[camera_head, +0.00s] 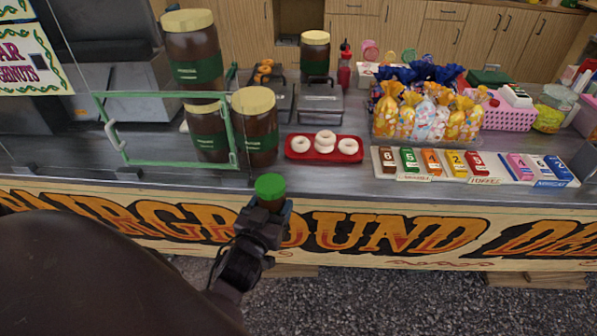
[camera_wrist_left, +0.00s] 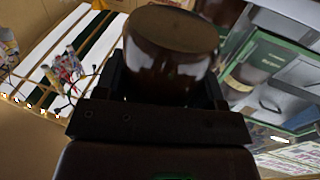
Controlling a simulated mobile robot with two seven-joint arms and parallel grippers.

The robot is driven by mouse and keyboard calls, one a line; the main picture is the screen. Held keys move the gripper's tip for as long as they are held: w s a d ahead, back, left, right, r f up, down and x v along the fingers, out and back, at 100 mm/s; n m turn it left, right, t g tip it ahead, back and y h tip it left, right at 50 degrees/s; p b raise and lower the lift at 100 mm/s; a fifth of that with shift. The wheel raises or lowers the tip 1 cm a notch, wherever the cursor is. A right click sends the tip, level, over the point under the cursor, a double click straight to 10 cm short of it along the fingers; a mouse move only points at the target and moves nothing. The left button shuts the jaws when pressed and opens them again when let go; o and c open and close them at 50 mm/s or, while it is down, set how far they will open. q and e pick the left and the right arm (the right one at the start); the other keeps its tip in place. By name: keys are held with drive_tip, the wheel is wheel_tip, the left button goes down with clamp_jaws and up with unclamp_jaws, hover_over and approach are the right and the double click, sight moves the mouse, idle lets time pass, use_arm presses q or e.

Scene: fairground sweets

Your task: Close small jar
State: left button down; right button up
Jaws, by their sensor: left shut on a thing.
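A small jar with a green lid (camera_head: 270,186) is upright in my left gripper (camera_head: 266,212), at the front edge of the counter. A strip of its brown body shows below the lid. In the left wrist view, the small jar (camera_wrist_left: 172,60) is a dark brown, glossy round shape between the two fingers of my left gripper (camera_wrist_left: 170,92), which is shut on it. The lid is on top of the jar; I cannot tell how tightly it sits. My right gripper is not in view.
Large brown jars with cream lids (camera_head: 257,125) stand behind the small jar, beside a green frame (camera_head: 165,130). A red tray (camera_head: 295,150) holds white doughnuts. Numbered boxes (camera_head: 409,160) and bagged sweets (camera_head: 460,118) are to the right. The counter strip near the gripper is clear.

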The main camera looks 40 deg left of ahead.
use_arm(q)
drive_tip(key=x, duration=1.4)
drive_tip(key=shift+w, duration=0.1)
drive_tip(key=shift+w+r+b, duration=0.1)
drive_tip(key=shift+w+b, duration=0.1)
drive_tip(key=shift+b, duration=0.1)
drive_tip(key=x, duration=0.3)
drive_tip(key=shift+w+a, duration=0.1)
drive_tip(key=shift+w, duration=0.1)
drive_tip(key=shift+f, duration=0.35)
drive_tip(key=shift+c, duration=1)
unclamp_jaws()
